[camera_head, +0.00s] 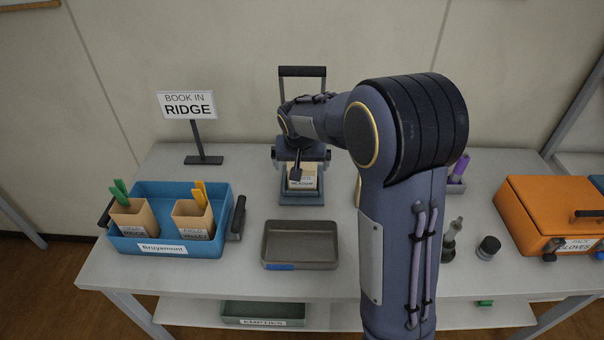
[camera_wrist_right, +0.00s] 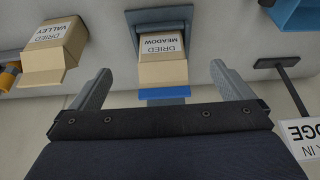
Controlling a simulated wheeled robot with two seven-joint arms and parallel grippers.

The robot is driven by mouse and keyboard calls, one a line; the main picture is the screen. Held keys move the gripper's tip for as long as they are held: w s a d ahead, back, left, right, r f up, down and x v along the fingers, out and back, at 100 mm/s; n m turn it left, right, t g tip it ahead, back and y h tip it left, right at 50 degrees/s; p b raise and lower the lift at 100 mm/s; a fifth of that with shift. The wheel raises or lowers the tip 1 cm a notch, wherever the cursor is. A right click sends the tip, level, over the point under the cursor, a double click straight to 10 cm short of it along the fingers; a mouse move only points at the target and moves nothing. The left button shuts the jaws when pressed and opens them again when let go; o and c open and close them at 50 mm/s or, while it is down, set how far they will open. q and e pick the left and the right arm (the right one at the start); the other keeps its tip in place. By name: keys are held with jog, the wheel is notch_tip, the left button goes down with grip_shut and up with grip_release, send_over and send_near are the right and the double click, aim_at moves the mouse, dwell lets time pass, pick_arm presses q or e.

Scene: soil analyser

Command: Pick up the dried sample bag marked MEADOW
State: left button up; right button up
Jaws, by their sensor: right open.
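The dried sample bag marked MEADOW (camera_wrist_right: 163,72) is a tan box-like bag with a white label, upside down in the right wrist view. It also shows in the head view (camera_head: 302,183), on the blue-grey base of the press-like device (camera_head: 302,199), partly covered by my right gripper. My right gripper (camera_wrist_right: 161,68) is open, its two grey fingers apart on either side of the bag in the wrist view. No contact with the bag shows. In the head view my right gripper (camera_head: 298,168) is at the device, partly hidden. My left gripper is not in view.
A bag marked DRIED VALLEY (camera_wrist_right: 50,52) stands beside the MEADOW bag. A blue crate (camera_head: 160,254) with two clipped bags, an empty grey tray (camera_head: 300,226) and an orange case (camera_head: 545,212) share the table. A RIDGE sign (camera_head: 187,105) stands at the back left.

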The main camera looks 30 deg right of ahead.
jog(key=w+d, duration=0.1)
jog(key=w, duration=0.1)
jog(key=w+d+p, duration=0.1)
jog(key=w+d, duration=0.1)
jog(key=w, duration=0.1)
jog(key=w+d+p, duration=0.1)
jog(key=w, duration=0.1)
jog(key=shift+w+d, duration=0.2)
jog(key=shift+d, duration=0.1)
jog(key=p+x, duration=0.1)
jog(key=x, duration=0.4)
jog(key=shift+f, duration=0.1)
jog(key=c, duration=1.5)
jog(key=shift+w, duration=0.1)
jog(key=shift+c, duration=1.1)
